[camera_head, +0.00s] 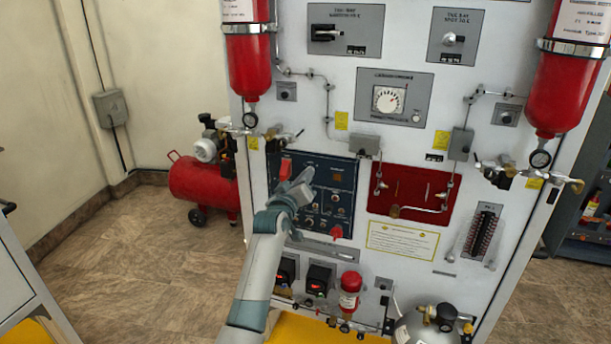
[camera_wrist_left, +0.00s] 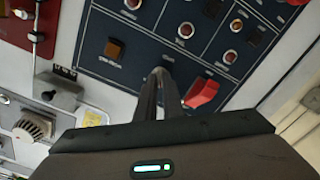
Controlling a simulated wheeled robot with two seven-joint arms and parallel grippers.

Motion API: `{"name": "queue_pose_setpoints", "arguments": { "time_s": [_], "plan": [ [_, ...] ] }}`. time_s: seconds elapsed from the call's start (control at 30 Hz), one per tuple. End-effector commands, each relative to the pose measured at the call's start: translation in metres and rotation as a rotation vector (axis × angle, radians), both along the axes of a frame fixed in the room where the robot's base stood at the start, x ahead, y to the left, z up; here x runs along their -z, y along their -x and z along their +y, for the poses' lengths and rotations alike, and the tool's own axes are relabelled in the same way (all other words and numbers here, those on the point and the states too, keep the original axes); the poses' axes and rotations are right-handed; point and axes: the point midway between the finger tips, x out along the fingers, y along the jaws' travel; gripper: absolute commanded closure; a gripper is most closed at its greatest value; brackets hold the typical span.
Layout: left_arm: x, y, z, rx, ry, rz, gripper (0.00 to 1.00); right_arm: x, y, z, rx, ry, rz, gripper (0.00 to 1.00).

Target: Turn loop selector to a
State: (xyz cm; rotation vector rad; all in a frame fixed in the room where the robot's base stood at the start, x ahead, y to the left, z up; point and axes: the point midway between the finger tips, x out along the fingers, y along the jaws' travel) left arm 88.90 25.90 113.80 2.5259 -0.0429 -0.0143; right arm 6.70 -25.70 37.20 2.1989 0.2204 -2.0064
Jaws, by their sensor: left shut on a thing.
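The dark blue panel (camera_head: 343,214) is on the front of the white trainer cabinet, left of its middle. My left gripper (camera_head: 304,176) reaches its upper part from below left. In the left wrist view the fingertips (camera_wrist_left: 160,74) are close together at the blue panel (camera_wrist_left: 140,27), between a red switch cover (camera_wrist_left: 201,93) and an amber square (camera_wrist_left: 115,49). They are shut on a small control there, taken to be the loop selector, which the fingers hide. Its setting cannot be read. My right gripper is not in view.
The red switch cover (camera_head: 286,169) is right beside the fingers. A red recessed panel (camera_head: 410,190) with metal tubing lies to the right. Red cylinders (camera_head: 248,66) (camera_head: 566,92) hang at both sides. A red compressor (camera_head: 203,183) stands on the floor at left.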

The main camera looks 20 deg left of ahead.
Motion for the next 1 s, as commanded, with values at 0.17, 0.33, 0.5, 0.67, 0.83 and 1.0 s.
{"name": "queue_pose_setpoints", "arguments": {
  "time_s": [0.17,0.33,0.5,0.67,0.83,1.0],
  "plan": [
    [-0.0005,-0.0001,0.0002,-0.001,0.106,0.004,1.0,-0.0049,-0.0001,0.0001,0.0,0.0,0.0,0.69],
    [0.0001,-0.0001,0.0001,0.0,0.165,0.006,1.0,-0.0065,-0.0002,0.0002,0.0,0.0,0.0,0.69],
    [0.0005,-0.0001,0.0003,0.0,0.185,0.006,1.0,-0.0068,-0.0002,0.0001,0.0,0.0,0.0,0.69],
    [0.0006,-0.0001,0.0005,0.0,0.187,0.006,1.0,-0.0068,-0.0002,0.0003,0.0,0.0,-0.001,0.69],
    [0.0006,-0.0001,0.0005,0.0,0.186,0.006,0.9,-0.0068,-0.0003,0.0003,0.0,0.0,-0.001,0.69],
    [0.0005,0.0,0.0005,0.0,0.185,0.006,0.74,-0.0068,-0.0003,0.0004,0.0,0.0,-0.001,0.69]
  ]
}}
